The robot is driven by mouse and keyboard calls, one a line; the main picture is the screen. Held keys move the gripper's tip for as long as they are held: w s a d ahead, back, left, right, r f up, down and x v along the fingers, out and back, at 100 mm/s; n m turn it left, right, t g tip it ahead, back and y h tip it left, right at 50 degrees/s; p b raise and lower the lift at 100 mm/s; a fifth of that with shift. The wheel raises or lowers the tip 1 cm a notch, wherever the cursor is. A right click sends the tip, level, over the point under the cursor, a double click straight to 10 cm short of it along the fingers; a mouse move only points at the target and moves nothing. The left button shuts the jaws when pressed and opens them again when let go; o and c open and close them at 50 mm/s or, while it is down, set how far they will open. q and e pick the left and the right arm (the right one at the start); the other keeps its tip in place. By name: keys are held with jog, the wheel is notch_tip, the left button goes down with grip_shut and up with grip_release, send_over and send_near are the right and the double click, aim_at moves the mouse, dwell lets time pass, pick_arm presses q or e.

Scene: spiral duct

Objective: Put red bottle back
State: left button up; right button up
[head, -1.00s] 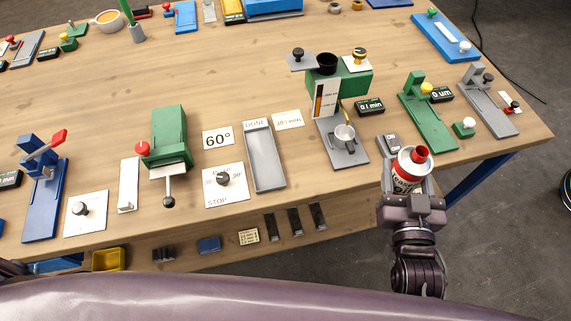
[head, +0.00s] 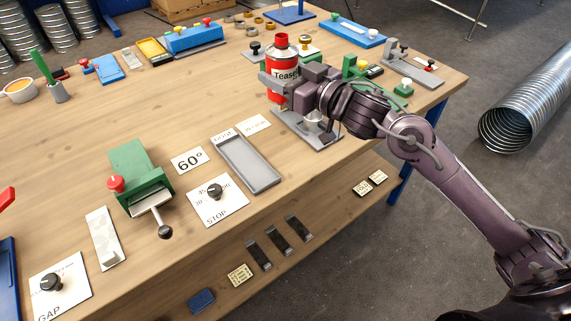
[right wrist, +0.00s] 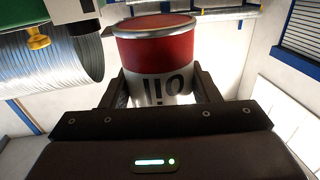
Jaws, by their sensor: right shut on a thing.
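The red bottle (head: 282,70) is a red and white can with a red cap and dark lettering. My right gripper (head: 283,92) is shut on its body and holds it upright in the head view, in front of the green and grey dispensing stand, which it largely hides. In the right wrist view the can (right wrist: 155,55) sits between the two fingers, with "Oil" lettering upside down. Whether the can's base touches anything is hidden by the gripper. My left gripper is not in view.
A grey tray (head: 250,163) marked DONE, a STOP dial card (head: 216,200) and a green press (head: 135,175) stand on the wooden table. Blue fixtures (head: 194,40) line the far side. A large spiral duct (head: 530,100) lies on the floor at right.

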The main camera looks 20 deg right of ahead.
jog(key=shift+w+d+r, duration=0.3)
jog(key=shift+r, duration=0.1)
jog(key=shift+f, duration=0.1)
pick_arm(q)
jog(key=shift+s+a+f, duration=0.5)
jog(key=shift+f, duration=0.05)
pick_arm(e)
jog(key=shift+f, duration=9.6)
pick_arm(q)
jog(key=shift+b, duration=0.3)
pick_arm(e)
jog(key=shift+f, duration=0.1)
jog(key=o, duration=1.1)
jog(key=shift+f, duration=0.1)
jog(key=shift+o, duration=0.2)
